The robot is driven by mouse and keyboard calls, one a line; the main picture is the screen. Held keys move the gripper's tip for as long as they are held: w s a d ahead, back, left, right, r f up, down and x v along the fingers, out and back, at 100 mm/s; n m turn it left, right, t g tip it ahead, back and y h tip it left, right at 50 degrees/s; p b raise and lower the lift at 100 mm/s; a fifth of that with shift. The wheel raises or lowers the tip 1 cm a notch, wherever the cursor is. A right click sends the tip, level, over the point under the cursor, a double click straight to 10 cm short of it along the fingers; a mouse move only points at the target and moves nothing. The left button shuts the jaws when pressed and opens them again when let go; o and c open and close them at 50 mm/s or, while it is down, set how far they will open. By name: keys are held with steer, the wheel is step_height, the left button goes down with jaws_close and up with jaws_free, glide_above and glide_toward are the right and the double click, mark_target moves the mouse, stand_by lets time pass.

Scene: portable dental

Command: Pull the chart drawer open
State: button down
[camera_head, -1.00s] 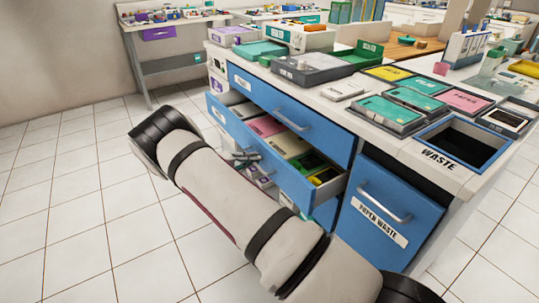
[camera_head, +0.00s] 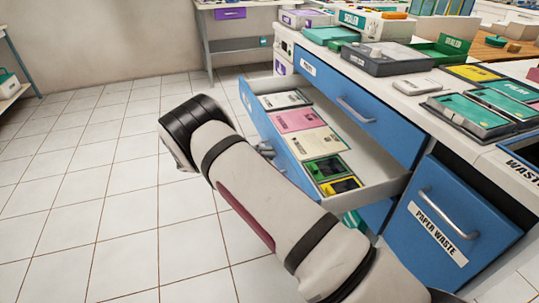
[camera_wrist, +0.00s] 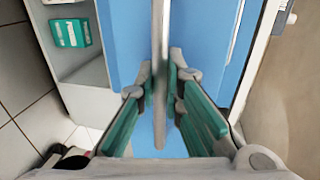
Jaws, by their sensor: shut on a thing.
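The chart drawer (camera_head: 375,190) is the blue-fronted drawer under the counter's upper left drawer. It stands far out, with its white inside and its contents in full sight in the head view. My gripper (camera_wrist: 161,82) is shut around the drawer's handle (camera_wrist: 160,50), a grey bar running upright through the wrist view, with green-padded fingers on both sides. The blue drawer front (camera_wrist: 205,40) lies behind the bar.
In the drawer lie a pink folder (camera_head: 298,120), pale folders and boxes with green and yellow. A shut blue drawer (camera_head: 355,105) is above, and a paper waste drawer (camera_head: 440,225) stands to the right. Trays cover the counter. The tiled floor (camera_head: 90,200) at left is clear.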

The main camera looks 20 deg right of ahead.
steer(key=c, duration=1.7)
jaws_free()
steer(key=v, duration=1.2)
steer(key=shift+w+f, duration=0.1)
